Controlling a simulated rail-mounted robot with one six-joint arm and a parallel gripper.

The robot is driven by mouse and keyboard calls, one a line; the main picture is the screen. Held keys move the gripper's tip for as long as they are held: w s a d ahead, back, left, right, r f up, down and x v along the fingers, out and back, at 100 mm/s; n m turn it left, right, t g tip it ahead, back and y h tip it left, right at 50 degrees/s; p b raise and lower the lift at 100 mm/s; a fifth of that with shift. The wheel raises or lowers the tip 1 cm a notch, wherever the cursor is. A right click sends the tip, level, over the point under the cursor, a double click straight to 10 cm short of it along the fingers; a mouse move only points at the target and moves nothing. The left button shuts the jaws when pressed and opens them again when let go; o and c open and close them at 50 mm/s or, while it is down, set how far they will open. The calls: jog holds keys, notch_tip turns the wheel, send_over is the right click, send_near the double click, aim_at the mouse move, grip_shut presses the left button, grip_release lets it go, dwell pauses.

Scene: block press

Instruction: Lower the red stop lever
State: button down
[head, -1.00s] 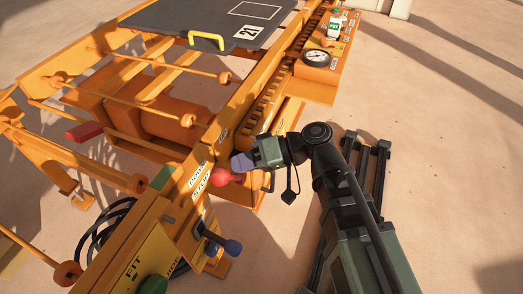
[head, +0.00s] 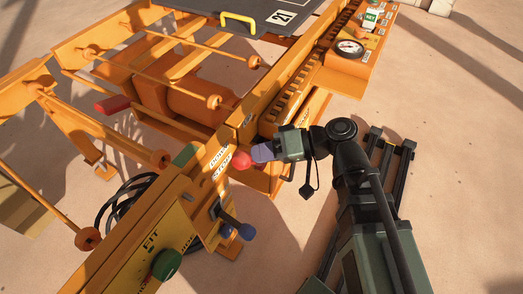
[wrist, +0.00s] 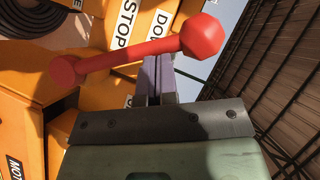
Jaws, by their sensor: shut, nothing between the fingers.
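The red stop lever (wrist: 140,56) crosses the wrist view. Its round knob (wrist: 202,36) is at upper right and its pivot end (wrist: 63,70) at left, beside the STOP (wrist: 124,24) and DOWN labels. In the head view the red knob (head: 241,160) stands out from the orange panel at centre. My gripper (head: 262,152) is just right of the knob, its purple fingers pointing at it. In the wrist view the shut, empty fingers (wrist: 158,75) end right at the lever's shaft near the knob. I cannot tell whether they touch it.
Blue-tipped levers (head: 236,230) and a green button (head: 166,264) are on the nearer panel. A gauge (head: 350,48) is farther along the orange frame. Another red handle (head: 112,104) is at left. Black cables (head: 122,203) lie behind the panel. Open floor (head: 470,190) is at right.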

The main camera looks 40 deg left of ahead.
jog(key=w+a+r+p+v, duration=0.1)
jog(key=p+v, duration=0.3)
jog(key=v, duration=0.8)
jog(key=shift+w+r+p, duration=0.35)
jog(key=shift+r+p, duration=0.05)
jog(key=shift+r, duration=0.05)
jog(key=shift+a, duration=0.15)
